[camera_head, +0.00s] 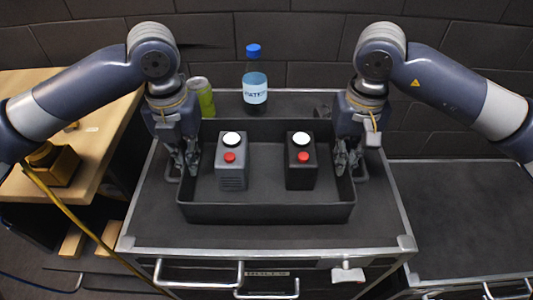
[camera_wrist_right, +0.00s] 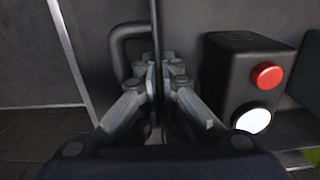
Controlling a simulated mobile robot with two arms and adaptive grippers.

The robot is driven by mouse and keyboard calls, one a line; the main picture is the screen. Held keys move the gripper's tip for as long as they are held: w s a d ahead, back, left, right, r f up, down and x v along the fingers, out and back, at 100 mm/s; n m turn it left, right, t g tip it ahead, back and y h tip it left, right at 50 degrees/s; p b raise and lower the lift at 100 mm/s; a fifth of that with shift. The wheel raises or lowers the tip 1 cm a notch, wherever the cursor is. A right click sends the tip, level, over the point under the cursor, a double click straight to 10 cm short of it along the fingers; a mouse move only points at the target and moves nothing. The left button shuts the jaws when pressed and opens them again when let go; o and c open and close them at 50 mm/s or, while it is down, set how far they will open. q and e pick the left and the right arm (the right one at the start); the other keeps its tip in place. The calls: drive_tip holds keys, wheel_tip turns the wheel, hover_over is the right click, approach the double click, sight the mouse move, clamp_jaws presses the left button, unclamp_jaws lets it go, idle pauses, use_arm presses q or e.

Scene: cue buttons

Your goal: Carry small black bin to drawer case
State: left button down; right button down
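The small black bin (camera_head: 265,213) is an open, shallow tray at the centre of the head view, over the dark top of a case with drawers (camera_head: 160,225). I cannot tell whether its base touches that top. It holds a grey button box (camera_head: 232,180) and a black button box (camera_head: 301,178), each with a white and a red button. My right gripper (camera_head: 347,160) is shut on the bin's right wall; in the right wrist view its fingers (camera_wrist_right: 160,70) pinch the wall beside a handle loop (camera_wrist_right: 122,50). My left gripper (camera_head: 187,160) straddles the left wall and looks closed on it.
A blue-capped bottle (camera_head: 255,90) and a green can (camera_head: 203,98) stand behind the bin. A wooden table (camera_head: 95,100) with a yellow-black device (camera_head: 52,163) is at left. A lower dark-topped unit (camera_head: 460,210) at right is clear. Drawer handles (camera_head: 200,283) project in front.

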use_arm(q)
drive_tip(key=c, duration=1.8)
unclamp_jaws()
use_arm(e)
drive_tip(key=c, duration=1.8)
unclamp_jaws()
use_arm(q)
drive_tip(key=shift+r, duration=0.1)
use_arm(e)
drive_tip(key=shift+r, duration=0.1)
